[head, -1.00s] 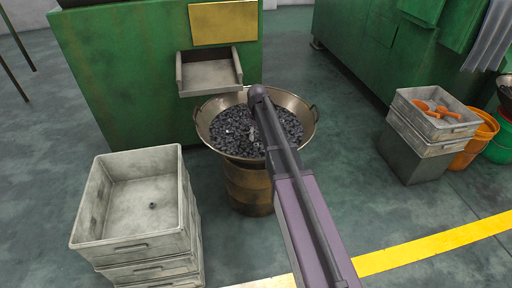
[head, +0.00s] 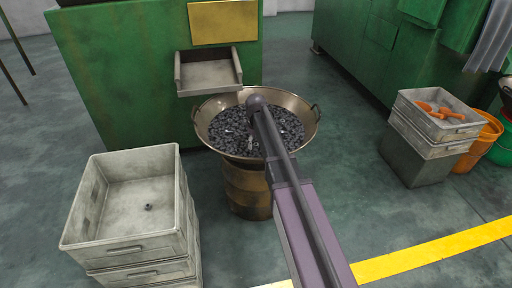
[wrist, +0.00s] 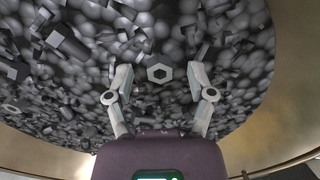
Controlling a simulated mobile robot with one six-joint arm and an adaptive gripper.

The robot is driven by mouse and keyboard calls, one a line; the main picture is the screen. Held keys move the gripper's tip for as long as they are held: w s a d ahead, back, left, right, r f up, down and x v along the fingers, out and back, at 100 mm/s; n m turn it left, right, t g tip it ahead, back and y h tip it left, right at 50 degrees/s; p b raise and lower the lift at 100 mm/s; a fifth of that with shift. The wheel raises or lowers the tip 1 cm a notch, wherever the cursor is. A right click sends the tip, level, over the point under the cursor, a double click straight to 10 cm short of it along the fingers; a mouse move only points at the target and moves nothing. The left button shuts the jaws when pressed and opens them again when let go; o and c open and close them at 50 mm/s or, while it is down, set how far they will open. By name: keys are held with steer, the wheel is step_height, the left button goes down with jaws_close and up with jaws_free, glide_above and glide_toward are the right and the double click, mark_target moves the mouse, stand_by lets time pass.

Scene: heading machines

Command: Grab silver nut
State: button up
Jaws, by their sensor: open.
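My gripper (wrist: 160,66) is open, with one finger to the left of the nut and one to the right. Clear gaps show between the nut and both fingers. I cannot tell the height of the fingertips over the pieces. In the head view my arm reaches over the wide metal pan (head: 306,112) of dark pieces, and I cannot make out the gripper clearly there.
The pan rests on a rusty drum (head: 247,190), below a green machine's chute (head: 209,78). Stacked grey crates (head: 130,250) stand at left, with one small dark piece (head: 148,207) in the top one. At right are a crate with orange items (head: 440,110) and orange and green buckets.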

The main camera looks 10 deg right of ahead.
mark_target(256, 144)
stand_by(0.3)
jaws_close()
steer(key=shift+r, duration=0.1)
step_height(256, 144, up, 10)
steer(key=p, duration=1)
stand_by(1.0)
